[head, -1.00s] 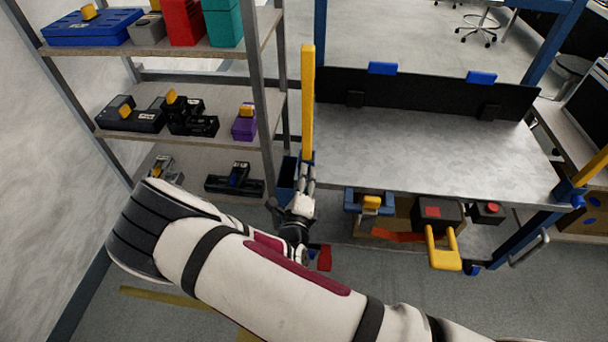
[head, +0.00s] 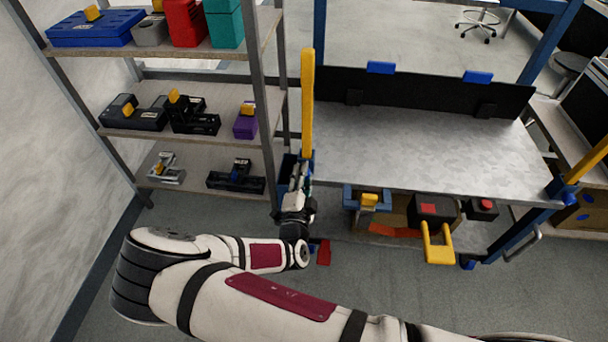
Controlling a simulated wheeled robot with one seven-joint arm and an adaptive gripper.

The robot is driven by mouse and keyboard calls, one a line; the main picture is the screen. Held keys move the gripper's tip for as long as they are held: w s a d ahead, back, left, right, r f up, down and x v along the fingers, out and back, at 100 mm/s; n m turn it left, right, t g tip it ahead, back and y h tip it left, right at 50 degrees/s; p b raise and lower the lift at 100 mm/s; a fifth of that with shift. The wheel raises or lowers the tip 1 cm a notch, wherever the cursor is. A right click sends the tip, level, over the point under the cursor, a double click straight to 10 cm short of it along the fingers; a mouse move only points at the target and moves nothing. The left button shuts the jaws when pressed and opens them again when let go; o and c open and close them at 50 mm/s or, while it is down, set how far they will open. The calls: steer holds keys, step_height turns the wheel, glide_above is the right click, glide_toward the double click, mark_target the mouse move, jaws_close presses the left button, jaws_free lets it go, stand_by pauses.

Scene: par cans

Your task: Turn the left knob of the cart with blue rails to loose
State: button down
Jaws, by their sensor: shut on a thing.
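The cart with blue rails stands at the centre right, with a bare grey top (head: 420,155) and blue posts. A yellow upright bar (head: 308,105) rises at its left front corner. My gripper (head: 297,172) is at that corner, below the bar, shut on what I take to be the left knob; the fingers and arm hide the knob itself. I cannot read its turn position. On the right front corner, a blue knob (head: 577,201) shows below another yellow bar (head: 588,167).
A shelf rack (head: 258,80) with boxes and tools stands close on the left. Under the cart top hang a black box with a red button (head: 430,209) and a yellow handle (head: 438,245).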

steer(key=n, duration=0.4)
steer(key=shift+f+n, duration=0.1)
steer(key=shift+n, duration=1.7)
steer(key=c, duration=1.2)
jaws_free()
steer(key=shift+c, duration=0.2)
steer(key=s, duration=0.7)
steer(key=shift+s+a, duration=0.15)
steer(key=shift+s, duration=0.15)
